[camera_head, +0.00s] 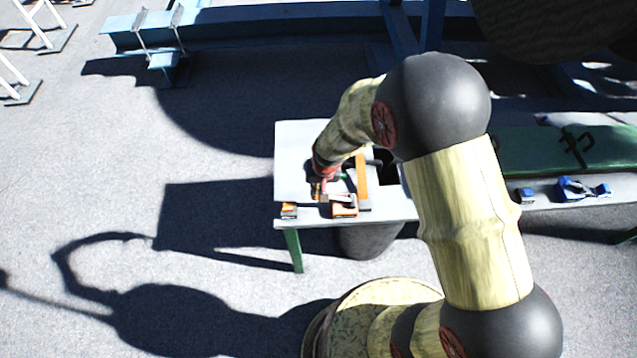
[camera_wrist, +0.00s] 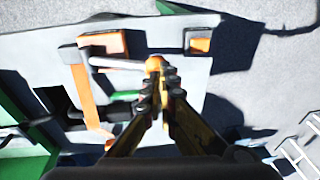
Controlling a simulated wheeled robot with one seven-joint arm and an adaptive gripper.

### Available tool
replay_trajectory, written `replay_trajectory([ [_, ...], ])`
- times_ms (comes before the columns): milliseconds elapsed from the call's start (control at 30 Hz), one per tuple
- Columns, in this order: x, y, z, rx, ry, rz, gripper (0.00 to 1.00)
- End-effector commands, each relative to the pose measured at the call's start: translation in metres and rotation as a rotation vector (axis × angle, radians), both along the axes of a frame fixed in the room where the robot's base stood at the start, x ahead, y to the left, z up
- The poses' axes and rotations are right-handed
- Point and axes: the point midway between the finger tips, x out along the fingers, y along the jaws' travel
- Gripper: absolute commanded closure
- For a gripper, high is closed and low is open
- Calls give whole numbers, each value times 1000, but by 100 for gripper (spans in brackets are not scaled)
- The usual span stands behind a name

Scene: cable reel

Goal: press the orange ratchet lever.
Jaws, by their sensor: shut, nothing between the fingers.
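A long orange bar (camera_head: 361,182) lies on the white table (camera_head: 296,150); it also shows at the left in the wrist view (camera_wrist: 89,98). A pale rod (camera_wrist: 118,62) with an orange end (camera_wrist: 153,64) runs across the table in the wrist view. I cannot tell for sure which of these is the ratchet lever. My gripper (camera_wrist: 160,78) is shut and empty, its fingertips at or just beside the orange end; contact cannot be told. In the head view my gripper (camera_head: 321,187) is low over the table, small and partly hidden by my arm.
An orange-and-dark block (camera_head: 343,206) and a smaller one (camera_head: 288,211) sit at the table's near edge. A green piece (camera_wrist: 125,96) lies near the fingers. Blue tools (camera_head: 578,189) rest on a bench at right.

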Motion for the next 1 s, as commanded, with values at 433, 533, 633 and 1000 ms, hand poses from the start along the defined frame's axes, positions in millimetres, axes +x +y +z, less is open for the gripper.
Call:
replay_trajectory([
  [433, 2, 1, -12, 0, 0, 0, 100],
  [533, 2, 2, -12, 0, 0, 0, 100],
  [633, 2, 5, -17, 0, 1, 1, 100],
  [1000, 3, 35, -73, 1, 1, 2, 100],
])
